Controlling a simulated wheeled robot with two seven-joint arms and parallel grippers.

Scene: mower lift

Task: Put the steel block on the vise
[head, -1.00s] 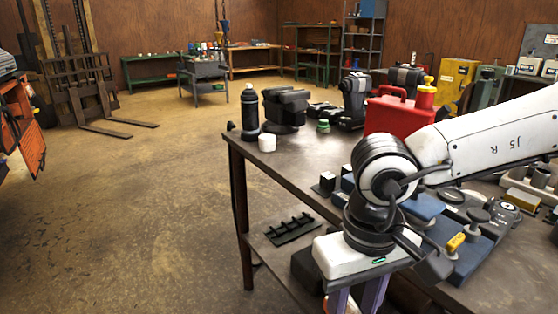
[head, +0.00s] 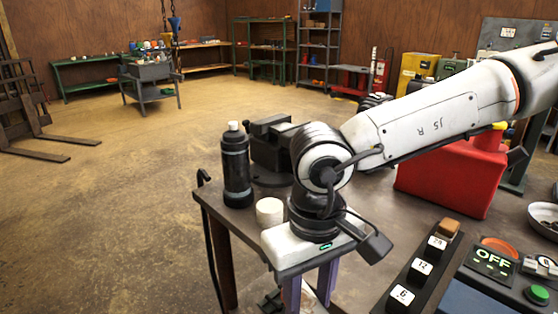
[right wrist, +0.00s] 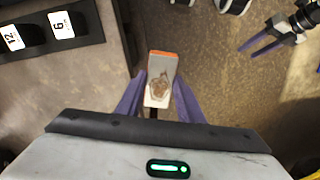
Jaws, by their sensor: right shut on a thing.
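My right gripper (head: 309,288) hangs fingers-down at the bench's near left edge in the head view. In the right wrist view its purple fingers (right wrist: 160,78) are shut on a grey block with an orange end and a brownish patch (right wrist: 163,66), which looks like the steel block. Bare floor shows beneath the block. My left gripper (right wrist: 248,48) shows at top right in the right wrist view, fingers apart and empty.
A black bottle (head: 236,165) and a white cup-like cylinder (head: 269,211) stand close to the vise on the bench (head: 350,245). A red can (head: 450,178) stands farther right. Numbered black blocks (head: 420,272) and an OFF panel (head: 493,262) are at the front right.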

